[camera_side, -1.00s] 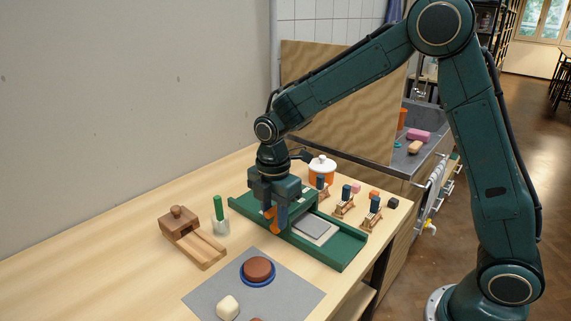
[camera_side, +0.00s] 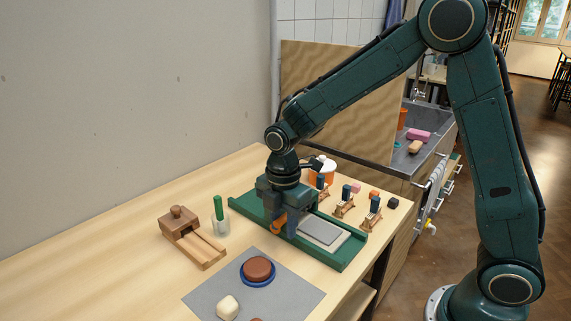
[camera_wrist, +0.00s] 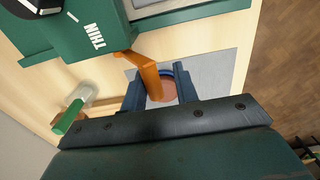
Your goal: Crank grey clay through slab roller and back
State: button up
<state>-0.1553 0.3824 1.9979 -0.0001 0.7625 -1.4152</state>
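The green slab roller (camera_side: 350,250) stands on the bench; its label "THIN" shows in the wrist view (camera_wrist: 95,35). The grey clay slab (camera_side: 321,230) lies flat on a pale sheet (camera_side: 332,240) on the roller bed, on the right side of the roller housing. My gripper (camera_wrist: 158,88) is at the near side of the roller, pointing down, its fingers on either side of the orange crank handle (camera_wrist: 150,75). The handle also shows in the side view (camera_side: 279,223). My gripper hides much of the housing.
A grey mat (camera_side: 290,285) holds a brown clay disc (camera_side: 257,268) on a blue ring and a cream block (camera_side: 228,308).

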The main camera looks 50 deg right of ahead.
jog(key=shift+s, duration=0.1)
dwell(0.3)
jog(key=shift+s+f, duration=0.85)
jog(key=shift+f, duration=0.05)
jog(key=shift+w, duration=0.4)
jog(key=shift+r, duration=0.1)
jog(key=shift+r, duration=0.35)
notch_tip(320, 180, up, 6)
dwell(0.6)
jog(key=shift+r, duration=0.15)
